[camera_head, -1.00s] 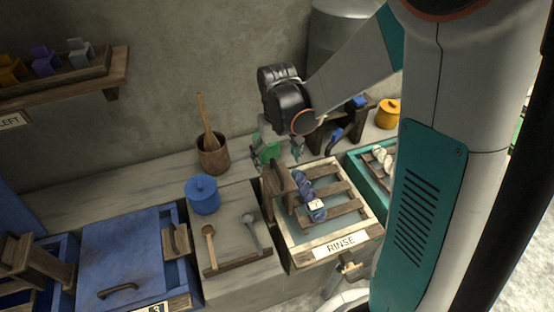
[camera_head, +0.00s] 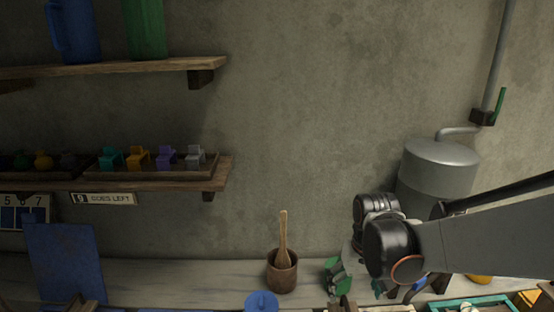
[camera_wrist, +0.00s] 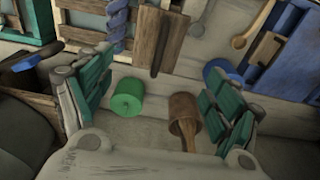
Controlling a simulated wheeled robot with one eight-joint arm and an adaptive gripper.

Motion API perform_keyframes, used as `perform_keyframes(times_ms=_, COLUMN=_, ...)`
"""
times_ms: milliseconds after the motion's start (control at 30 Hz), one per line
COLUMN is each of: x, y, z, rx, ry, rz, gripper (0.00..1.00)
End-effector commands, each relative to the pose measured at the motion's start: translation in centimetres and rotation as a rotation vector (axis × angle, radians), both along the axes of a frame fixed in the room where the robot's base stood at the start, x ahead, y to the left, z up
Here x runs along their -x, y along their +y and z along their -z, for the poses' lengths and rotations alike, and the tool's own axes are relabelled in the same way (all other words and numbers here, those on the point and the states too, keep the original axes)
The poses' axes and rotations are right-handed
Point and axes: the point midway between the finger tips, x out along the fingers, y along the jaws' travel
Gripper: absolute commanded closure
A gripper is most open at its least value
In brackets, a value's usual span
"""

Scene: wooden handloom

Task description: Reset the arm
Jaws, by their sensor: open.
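My gripper (camera_wrist: 160,80) is open and empty in the wrist view, its two teal fingers spread wide. Between and beyond the fingers are a green round container (camera_wrist: 127,97) and a wooden pot (camera_wrist: 186,112) with a wooden stick in it. In the head view my arm comes in from the right, and its black wrist joint hangs over the bench, to the right of the same wooden pot (camera_head: 283,276). The fingers are low and partly hidden there.
A grey metal tank (camera_head: 438,172) with a pipe stands behind the arm. Two wall shelves (camera_head: 205,172) are on the left, the lower with coloured blocks. A blue lid (camera_head: 262,302) shows at the bottom edge. The wall between shelves and tank is clear.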

Motion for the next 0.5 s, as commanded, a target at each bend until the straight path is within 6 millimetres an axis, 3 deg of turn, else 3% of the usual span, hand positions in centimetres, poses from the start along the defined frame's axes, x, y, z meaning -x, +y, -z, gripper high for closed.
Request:
perform_keyframes(times_ms=200, x=3.1, y=0.0, z=-2.9, rx=0.0, ry=-0.121, rz=0.0, gripper=0.17)
perform_keyframes(times_ms=500, x=7.4, y=0.0, z=-5.2, rx=0.0, ry=-0.287, rz=0.0, gripper=0.17)
